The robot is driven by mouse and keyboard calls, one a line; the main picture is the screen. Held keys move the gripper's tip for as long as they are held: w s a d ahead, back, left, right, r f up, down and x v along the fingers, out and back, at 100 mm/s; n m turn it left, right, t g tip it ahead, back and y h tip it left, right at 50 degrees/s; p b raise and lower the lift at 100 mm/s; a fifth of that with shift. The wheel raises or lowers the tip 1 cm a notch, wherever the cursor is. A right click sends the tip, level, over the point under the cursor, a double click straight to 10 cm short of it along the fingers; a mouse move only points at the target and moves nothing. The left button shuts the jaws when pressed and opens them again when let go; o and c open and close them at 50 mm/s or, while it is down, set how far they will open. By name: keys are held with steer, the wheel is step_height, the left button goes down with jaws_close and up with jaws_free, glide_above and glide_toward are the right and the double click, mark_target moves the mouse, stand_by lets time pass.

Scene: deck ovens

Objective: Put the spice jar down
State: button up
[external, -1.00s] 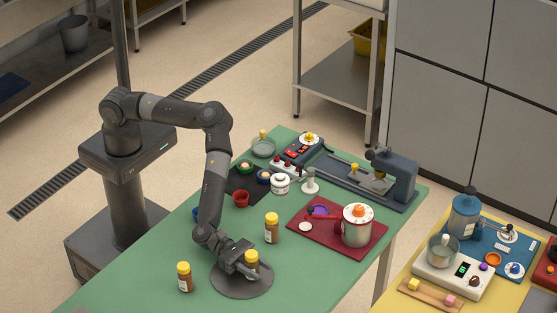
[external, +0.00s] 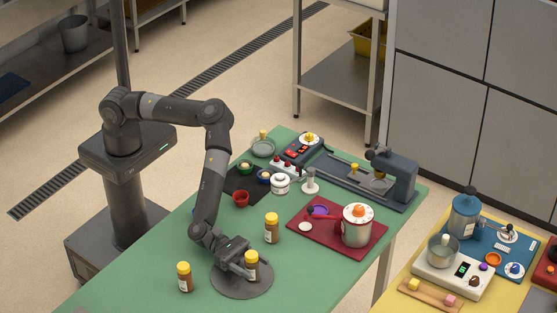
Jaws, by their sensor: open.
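A spice jar (external: 252,267) with a brown body, pale label and yellow lid stands upright on a round dark grey disc (external: 240,288) at the front of the green table. My gripper (external: 244,267) is open, just left of and behind this jar, with its fingers close to the jar's upper part. I cannot tell whether a finger touches the jar. Two similar jars stand upright on the table: one (external: 184,279) left of the disc and one (external: 272,230) behind it to the right.
A red mat (external: 370,250) right of the disc bears a white and red pot (external: 356,228). A red cup (external: 241,199), small bowls and a white jar (external: 280,184) stand farther back. Green table (external: 130,290) is clear at the front left.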

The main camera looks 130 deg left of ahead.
steer(key=s, duration=0.9)
steer(key=shift+s+a, duration=0.25)
steer(key=shift+a, duration=0.15)
steer(key=shift+s, duration=0.2)
steer(key=shift+s+d+r+m, duration=0.15)
steer(key=shift+r+m, duration=0.05)
steer(key=shift+m, duration=0.1)
steer(key=s+d+r+m+g+h, duration=0.1)
steer(key=s+r+m+g+h, duration=0.55)
steer(key=m, duration=1.45)
steer(key=s+a+r+m+g+y, duration=0.2)
steer(key=s+a+r+m+y, duration=0.25)
steer(key=s+a+r, duration=0.45)
steer(key=s+a+r+m+g+y, duration=0.25)
steer(key=s+a+r+m, duration=0.2)
steer(key=s+a, duration=0.4)
steer(key=s+a+r+m, duration=0.1)
steer(key=s+a+m, duration=0.1)
steer(key=s, duration=0.8)
steer(key=s+a+r+m+g+y, duration=0.1)
steer(key=s+a, duration=0.4)
steer(key=s, duration=0.6)
steer(key=shift+s+r+m, duration=0.3)
steer(key=shift+r+m, duration=0.4)
steer(key=shift+r, duration=0.05)
